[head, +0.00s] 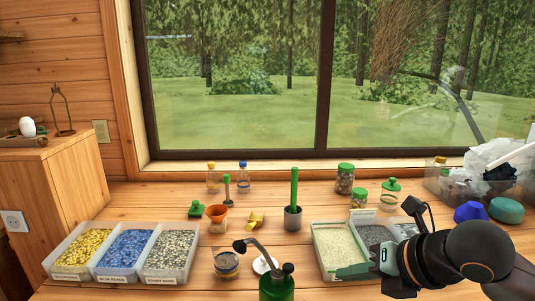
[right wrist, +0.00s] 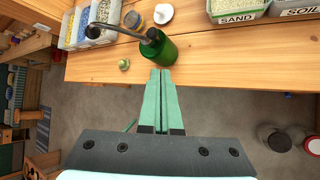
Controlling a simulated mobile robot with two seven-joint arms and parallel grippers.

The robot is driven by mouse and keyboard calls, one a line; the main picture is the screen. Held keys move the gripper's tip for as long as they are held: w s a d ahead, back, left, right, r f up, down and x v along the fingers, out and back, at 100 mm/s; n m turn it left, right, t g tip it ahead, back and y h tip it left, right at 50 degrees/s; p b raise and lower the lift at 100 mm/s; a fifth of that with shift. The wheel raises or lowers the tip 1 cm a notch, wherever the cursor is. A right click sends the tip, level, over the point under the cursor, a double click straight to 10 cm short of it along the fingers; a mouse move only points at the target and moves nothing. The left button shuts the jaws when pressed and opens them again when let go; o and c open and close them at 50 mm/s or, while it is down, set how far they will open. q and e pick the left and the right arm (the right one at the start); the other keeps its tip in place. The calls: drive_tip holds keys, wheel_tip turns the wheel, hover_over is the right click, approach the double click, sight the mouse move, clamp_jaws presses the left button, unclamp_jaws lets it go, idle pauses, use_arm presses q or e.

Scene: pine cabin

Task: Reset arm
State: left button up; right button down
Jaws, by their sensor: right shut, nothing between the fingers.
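My right gripper (head: 345,272) comes in from the lower right in the head view, above the front of the wooden table, near the sand bin. Its green fingers are shut with nothing between them. In the right wrist view the closed fingertips (right wrist: 160,72) point at the table's front edge, in line with the green bottle (right wrist: 160,50) and seemingly close to it. I cannot tell whether they touch. The green bottle (head: 277,288), with a dark curved spout, is cut off at the bottom of the head view. My left gripper is not in view.
Labelled bins of yellow, blue and grey grains (head: 122,252) stand at the left. The sand bin (head: 340,252) and soil bin stand right of centre. A cluttered clear tub (head: 460,185) is at right.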

drive_tip(key=s+a+g+y+p, duration=0.1)
drive_tip(key=s+a+g+y, duration=0.4)
drive_tip(key=s+a+y, duration=0.55)
drive_tip(key=w+d+f+m+t+h+p, duration=0.1)
drive_tip(key=w+d+f+m+t, duration=0.2)
drive_tip(key=m+t, duration=0.55)
drive_tip(key=w+d+f+m+t+h, duration=0.2)
drive_tip(key=w+m+t, duration=0.35)
drive_tip(key=m, duration=0.55)
drive_tip(key=s+d+f+m+h, duration=0.1)
drive_tip(key=d+f+m+h, duration=0.25)
drive_tip(key=f, duration=0.25)
drive_tip(key=d+f+m+h, duration=0.2)
drive_tip(key=f+m+h, duration=0.2)
drive_tip(key=f, duration=0.2)
use_arm(q)
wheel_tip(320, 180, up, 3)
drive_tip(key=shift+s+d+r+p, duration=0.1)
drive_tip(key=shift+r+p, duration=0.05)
drive_tip(key=shift+p, duration=0.45)
use_arm(e)
drive_tip(key=s+d+f+m+g+h, duration=0.3)
drive_tip(key=s+f+m+g, duration=0.2)
drive_tip(key=s+f, duration=1)
wheel_tip(320, 180, down, 4)
drive_tip(key=shift+r+m+g, duration=0.1)
drive_tip(key=shift+m+g, duration=0.2)
drive_tip(key=shift+g, duration=0.7)
